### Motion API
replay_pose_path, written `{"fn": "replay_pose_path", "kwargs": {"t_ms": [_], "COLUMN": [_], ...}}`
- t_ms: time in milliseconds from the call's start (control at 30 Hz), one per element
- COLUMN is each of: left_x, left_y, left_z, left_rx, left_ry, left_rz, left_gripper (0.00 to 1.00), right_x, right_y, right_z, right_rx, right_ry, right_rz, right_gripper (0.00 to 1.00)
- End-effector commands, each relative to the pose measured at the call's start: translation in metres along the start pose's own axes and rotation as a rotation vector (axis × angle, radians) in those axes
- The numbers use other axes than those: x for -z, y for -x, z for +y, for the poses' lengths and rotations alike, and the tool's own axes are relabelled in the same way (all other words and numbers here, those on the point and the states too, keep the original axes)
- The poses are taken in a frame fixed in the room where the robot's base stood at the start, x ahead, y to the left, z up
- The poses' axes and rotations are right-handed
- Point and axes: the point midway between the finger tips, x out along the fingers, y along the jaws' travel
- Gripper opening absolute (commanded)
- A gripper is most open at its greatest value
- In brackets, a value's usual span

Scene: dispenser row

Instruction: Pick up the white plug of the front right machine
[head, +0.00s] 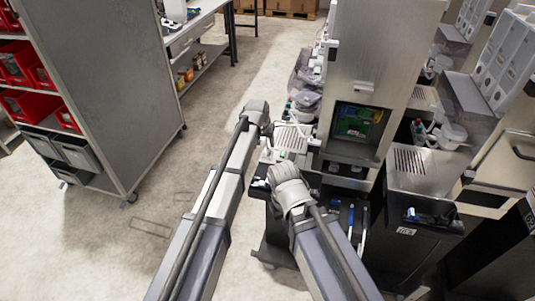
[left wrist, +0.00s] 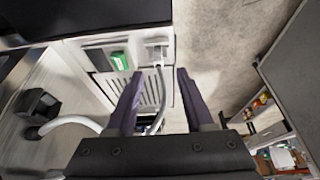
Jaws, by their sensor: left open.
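In the left wrist view, a white plug (left wrist: 157,46) sits at a white panel with a vent grille, beside a green switch (left wrist: 119,61). A white cable (left wrist: 158,85) runs down from the plug, passing between my fingers in the picture. My left gripper (left wrist: 156,85) is open, its two dark fingers apart, pointing toward the panel with the plug ahead of them; I see no contact. In the head view, my left arm reaches to the machine's left side, and its fingers and the plug cannot be made out. My right wrist (head: 289,190) is nearer; its fingers are hidden.
A steel machine (head: 364,65) with a dark opening stands ahead, with another machine (head: 497,140) to its right. A grey shelf unit (head: 105,85) with red bins (head: 22,104) stands at left. The floor (head: 150,215) between shelf and machines is clear.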

Motion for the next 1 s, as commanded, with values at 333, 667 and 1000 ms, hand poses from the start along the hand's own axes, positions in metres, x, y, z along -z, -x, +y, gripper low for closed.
{"fn": "replay_pose_path", "kwargs": {"t_ms": [333,667,1000], "left_x": [-0.001,0.000,0.000], "left_y": [-0.044,-0.050,-0.050], "left_z": [0.003,0.003,0.003], "left_rx": [0.000,0.000,0.000], "left_ry": [0.000,0.000,0.000], "left_rz": [0.000,0.000,0.000], "left_gripper": [0.53,0.53,0.18], "right_x": [0.002,0.003,0.003], "right_y": [-0.041,-0.045,-0.045], "right_z": [-0.004,-0.004,-0.004], "right_rx": [0.000,0.000,0.000], "right_ry": [-0.001,-0.001,-0.001], "right_rz": [0.000,0.000,0.000], "right_gripper": [0.00,0.00,0.00]}}
